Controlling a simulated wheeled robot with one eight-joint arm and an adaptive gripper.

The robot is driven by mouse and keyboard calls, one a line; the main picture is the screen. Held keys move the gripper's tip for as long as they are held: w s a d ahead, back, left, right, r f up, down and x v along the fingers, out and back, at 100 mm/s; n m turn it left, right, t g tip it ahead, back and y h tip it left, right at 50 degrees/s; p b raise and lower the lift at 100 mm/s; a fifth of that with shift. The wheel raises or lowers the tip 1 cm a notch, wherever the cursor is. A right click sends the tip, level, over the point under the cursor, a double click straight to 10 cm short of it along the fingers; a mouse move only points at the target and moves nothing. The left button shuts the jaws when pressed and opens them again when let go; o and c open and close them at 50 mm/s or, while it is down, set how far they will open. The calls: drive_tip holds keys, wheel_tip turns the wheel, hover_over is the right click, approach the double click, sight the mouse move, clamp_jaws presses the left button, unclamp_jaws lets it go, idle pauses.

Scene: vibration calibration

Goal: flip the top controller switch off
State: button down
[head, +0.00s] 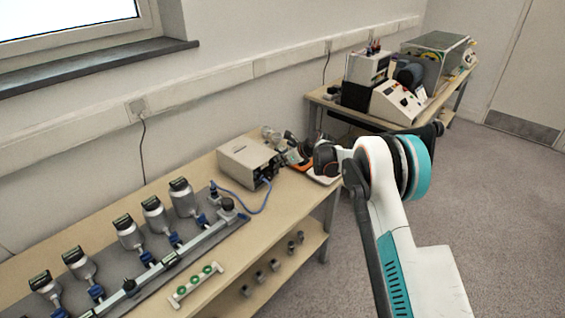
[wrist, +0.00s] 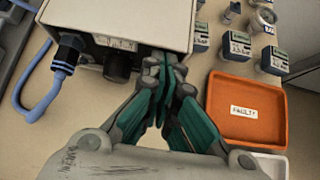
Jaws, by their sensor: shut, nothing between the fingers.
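The controller is a beige box (head: 243,157) near the right end of the long bench in the head view. In the wrist view the controller (wrist: 120,14) fills the top left, with a black knob (wrist: 117,67) and a white label on its front side. My gripper (wrist: 169,62) is shut and empty, with its dark green fingertips together at the front side of the controller, right of the knob. I cannot tell whether they touch it. In the head view my gripper (head: 296,152) is just right of the controller. I cannot make out the switch; the fingers may hide it.
A blue cable (wrist: 35,95) plugs into the controller's left side. An orange tray (wrist: 274,128) labelled "FAULTY" lies right of my gripper, with several small labelled blocks (wrist: 236,46) behind it. A rail (head: 190,246) with several silver canisters stands left. A second table (head: 330,103) holds more equipment.

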drive_tip(key=shift+r, duration=0.75)
